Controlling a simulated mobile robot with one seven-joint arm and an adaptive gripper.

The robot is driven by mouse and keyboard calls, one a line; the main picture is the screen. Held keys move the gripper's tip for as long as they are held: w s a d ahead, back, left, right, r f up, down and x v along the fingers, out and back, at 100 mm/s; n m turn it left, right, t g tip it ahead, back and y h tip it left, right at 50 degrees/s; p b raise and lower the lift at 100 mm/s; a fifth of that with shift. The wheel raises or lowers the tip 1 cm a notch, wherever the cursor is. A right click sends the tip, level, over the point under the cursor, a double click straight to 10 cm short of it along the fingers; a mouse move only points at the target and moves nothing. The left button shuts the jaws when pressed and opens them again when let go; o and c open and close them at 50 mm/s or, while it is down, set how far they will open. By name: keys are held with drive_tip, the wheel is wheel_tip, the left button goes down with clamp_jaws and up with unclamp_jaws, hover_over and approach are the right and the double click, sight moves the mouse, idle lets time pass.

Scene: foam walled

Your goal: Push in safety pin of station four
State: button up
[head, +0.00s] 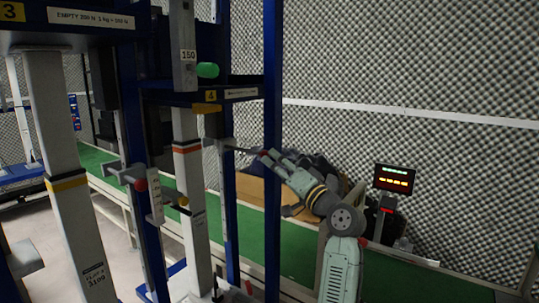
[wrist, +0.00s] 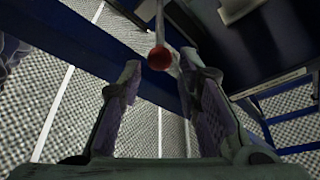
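Station four carries a yellow tag with a 4 (head: 211,96) on its dark blue crossbar. Below it, a thin metal safety pin (head: 245,150) sticks out to the right from the station's frame and ends in a small red knob (head: 264,153). My gripper (head: 272,158) is at the knob's end of the pin, coming from the right. In the wrist view the red knob (wrist: 159,58) lies between the fingertips or just beyond them, with space on both sides. My gripper (wrist: 161,68) is open there. The pin's seat in the frame is hard to make out.
A blue upright post (head: 272,200) stands close to my gripper. Station three's tag (head: 12,11) is at upper left; another red knob (head: 141,184) sits lower left. A green knob (head: 207,70) is above. A small display (head: 394,180) stands at right.

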drive_tip(key=x, duration=0.3)
drive_tip(key=shift+w+a+r, duration=0.1)
drive_tip(key=shift+w, duration=0.05)
clamp_jaws()
idle(0.3)
idle(0.3)
